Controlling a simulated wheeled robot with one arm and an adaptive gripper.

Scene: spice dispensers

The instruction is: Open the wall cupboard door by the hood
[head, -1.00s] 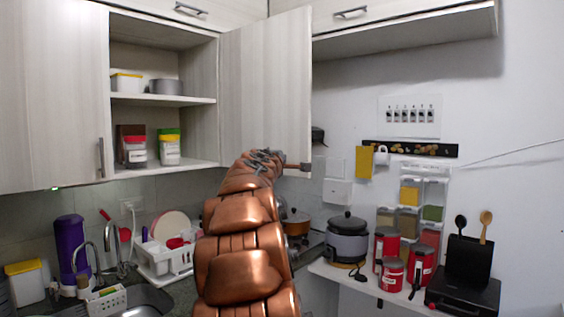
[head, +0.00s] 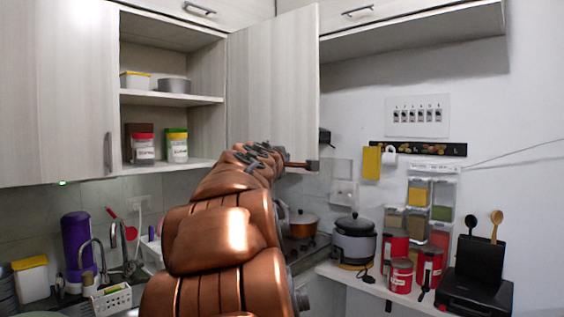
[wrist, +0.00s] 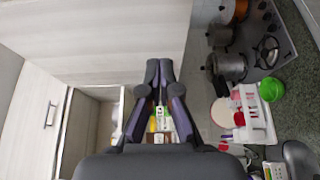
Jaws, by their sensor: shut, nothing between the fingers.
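The wall cupboard door (head: 272,90) is pale wood and stands wide open, swung out to the right of its cupboard (head: 172,97). The open shelves show inside. In the wrist view, the pale panel at the top looks like this door (wrist: 100,40), with the cupboard interior (wrist: 95,115) below left. My gripper (wrist: 159,68) is shut and empty, its fingertips close together. In the head view my copper arm reaches up to the door's lower edge and hides part of it. I cannot tell whether the gripper touches the door.
Two spice jars (head: 176,146) stand on the lower shelf. Below are the sink faucet (head: 92,255), a dish rack (wrist: 250,115) and a pot on the stove (head: 303,224). A rice cooker (head: 353,238) and red canisters (head: 400,275) stand on the right shelf.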

